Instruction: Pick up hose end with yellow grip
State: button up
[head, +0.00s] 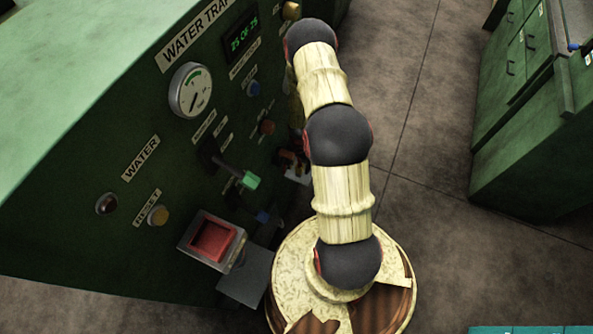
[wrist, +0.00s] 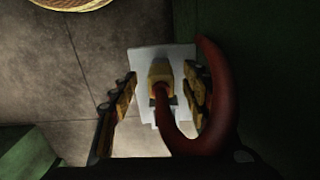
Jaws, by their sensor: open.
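In the wrist view, the hose end's yellow grip (wrist: 159,72) sits in front of a pale bracket or plate (wrist: 150,54). A dark red hose (wrist: 224,95) runs from the grip and curves round to the right, passing close by the right finger. My gripper (wrist: 160,80) is open, with one finger on each side of the grip. A gap shows on the left side; contact on the right is hard to tell. In the head view my arm hides most of this spot, with only a small orange-red part and pale plate (head: 297,172) showing beside the panel.
The green control panel (head: 120,235) with gauge, buttons and a green-tipped lever (head: 249,180) stands close to my arm's left. A red-lined box (head: 212,242) juts out low. Green cabinets (head: 530,120) stand at right; the floor (head: 430,150) between is clear.

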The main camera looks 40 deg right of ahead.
aim_at(299, 172)
notch_tip(299, 172, down, 6)
jog(key=shift+r+b, duration=0.1)
jog(key=shift+b, duration=1.05)
jog(key=shift+c, duration=1.3)
grip_shut()
